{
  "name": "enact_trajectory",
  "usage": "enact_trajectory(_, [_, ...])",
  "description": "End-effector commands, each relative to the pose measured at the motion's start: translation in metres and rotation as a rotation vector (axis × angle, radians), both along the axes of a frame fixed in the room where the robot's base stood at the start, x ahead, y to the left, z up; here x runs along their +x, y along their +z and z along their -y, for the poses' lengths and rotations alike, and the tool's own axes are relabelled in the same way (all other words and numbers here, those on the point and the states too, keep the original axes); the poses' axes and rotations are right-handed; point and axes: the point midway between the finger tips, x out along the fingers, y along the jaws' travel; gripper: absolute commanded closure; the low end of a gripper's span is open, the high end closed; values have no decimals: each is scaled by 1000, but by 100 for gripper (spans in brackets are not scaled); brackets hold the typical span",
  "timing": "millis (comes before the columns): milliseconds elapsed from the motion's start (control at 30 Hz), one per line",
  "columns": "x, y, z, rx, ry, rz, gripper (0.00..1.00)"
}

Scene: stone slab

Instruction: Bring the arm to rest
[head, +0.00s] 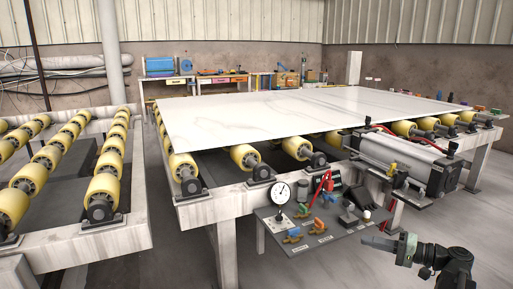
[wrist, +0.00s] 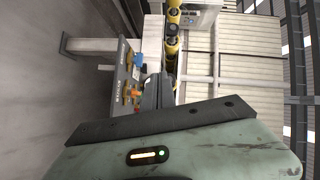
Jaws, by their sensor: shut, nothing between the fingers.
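My arm (head: 448,262) shows at the lower right of the head view, with its green wrist part and dark links. My gripper (head: 366,240) points left, in front of the small grey shelf and apart from it. Its dark fingers are together with nothing between them. In the wrist view, which is turned on its side, the fingers of my gripper (wrist: 157,88) show above the green housing. The stone slab (head: 290,112) lies flat on the roller table, well behind my gripper.
The grey shelf (head: 272,238) holds a dial gauge (head: 282,192) and several coloured valves. A grey cylinder (head: 400,158) is fixed along the table's side. A second roller conveyor (head: 125,226) stands at left. Bare floor lies around my arm.

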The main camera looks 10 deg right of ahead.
Motion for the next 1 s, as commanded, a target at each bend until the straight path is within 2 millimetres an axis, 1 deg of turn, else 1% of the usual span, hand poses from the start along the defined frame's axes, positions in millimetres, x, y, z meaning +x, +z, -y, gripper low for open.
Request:
enact_trajectory(33, [14, -5, -35, -14, 59, -17, 100])
enact_trajectory(67, [22, -10, -55, -27, 95, -31, 100])
enact_trajectory(100, [32, -17, -86, -50, 146, -54, 100])
enact_trajectory(167, [44, -31, -136, -94, 228, -98, 100])
enact_trajectory(200, [49, -42, -170, -131, 282, -131, 100])
enact_trajectory(233, [51, -51, -195, -163, 321, -157, 100])
enact_trajectory(267, [52, -61, -220, -198, 360, -185, 100])
enact_trajectory(300, [51, -74, -251, -250, 409, -222, 100])
enact_trajectory(400, [40, -108, -316, -394, 514, -312, 100])
enact_trajectory(500, [26, -137, -359, -544, 583, -387, 100])
enact_trajectory(600, [9, -164, -385, -704, 625, -451, 100])
enact_trajectory(633, [5, -171, -390, -757, 632, -468, 100])
enact_trajectory(700, [-5, -187, -393, -882, 631, -511, 100])
enact_trajectory(733, [-8, -193, -390, -934, 624, -528, 100])
enact_trajectory(767, [-10, -198, -385, -983, 613, -545, 100])
enact_trajectory(833, [-13, -207, -365, -1092, 566, -589, 100])
enact_trajectory(900, [-14, -213, -336, -1192, 502, -637, 100])
enact_trajectory(967, [-13, -215, -312, -1278, 440, -675, 100])
enact_trajectory(1000, [-10, -216, -295, -1330, 385, -704, 100])
